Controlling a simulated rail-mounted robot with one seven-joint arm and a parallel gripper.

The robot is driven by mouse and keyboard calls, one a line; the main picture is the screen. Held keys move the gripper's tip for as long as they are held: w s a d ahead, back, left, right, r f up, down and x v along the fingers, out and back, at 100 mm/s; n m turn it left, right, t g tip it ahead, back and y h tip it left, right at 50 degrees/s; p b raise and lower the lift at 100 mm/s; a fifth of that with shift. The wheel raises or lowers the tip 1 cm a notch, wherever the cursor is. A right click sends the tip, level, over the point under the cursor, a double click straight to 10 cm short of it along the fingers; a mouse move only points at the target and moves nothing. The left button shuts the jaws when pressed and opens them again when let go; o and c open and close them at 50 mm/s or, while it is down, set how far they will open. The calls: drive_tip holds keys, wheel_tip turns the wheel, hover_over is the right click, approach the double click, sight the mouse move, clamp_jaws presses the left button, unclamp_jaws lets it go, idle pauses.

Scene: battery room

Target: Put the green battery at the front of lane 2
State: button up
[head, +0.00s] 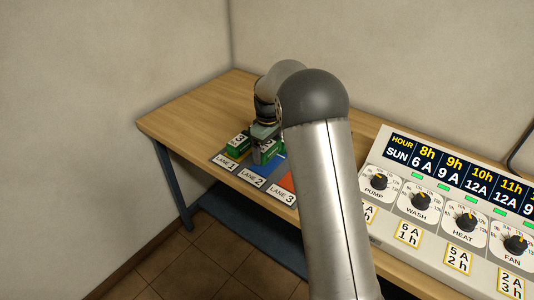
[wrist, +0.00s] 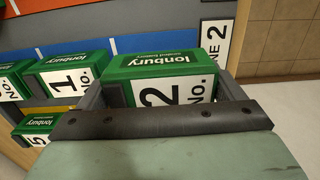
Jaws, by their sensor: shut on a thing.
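My gripper (head: 262,150) is shut on a green battery marked No. 2 (wrist: 160,68), with one finger on each side of it in the wrist view. In the head view the held battery (head: 270,150) shows only partly, behind the fingers. It is over the front part of the blue lane 2 (wrist: 140,43), close to the white LANE 2 label (head: 251,177). I cannot tell whether its underside touches the lane.
Another green battery (head: 238,146) stands in lane 1, left of my gripper. In the wrist view, more green batteries, one marked 1 (wrist: 75,75) and one marked 5 (wrist: 36,127), stand at left. Orange lane 3 (head: 287,182) looks bare near its label. A control panel (head: 440,205) stands right.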

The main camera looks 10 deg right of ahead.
sight(267, 156)
drive_tip(key=shift+w+f, duration=0.45)
drive_tip(key=shift+f, duration=1.65)
drive_tip(key=o, duration=1.2)
wheel_tip(267, 156, up, 11)
drive_tip(key=shift+r+b, duration=0.2)
drive_tip(key=shift+b, duration=0.1)
drive_tip(key=shift+r, duration=0.4)
drive_tip(key=shift+s+r, duration=0.15)
drive_tip(key=shift+s, duration=0.1)
drive_tip(key=s+r+m, duration=0.2)
drive_tip(key=s, duration=0.6)
drive_tip(key=s+r+m, duration=0.2)
drive_tip(key=s, duration=0.5)
drive_tip(key=s+f+m, duration=0.1)
drive_tip(key=s+f, duration=0.1)
drive_tip(key=s, duration=0.5)
drive_tip(key=s+f+m, duration=0.1)
drive_tip(key=s+f, duration=0.1)
drive_tip(key=s, duration=0.6)
drive_tip(key=s+f+m, duration=0.2)
drive_tip(key=s, duration=0.5)
drive_tip(key=shift+s+a+f, duration=0.1)
drive_tip(key=shift+s+a, duration=0.25)
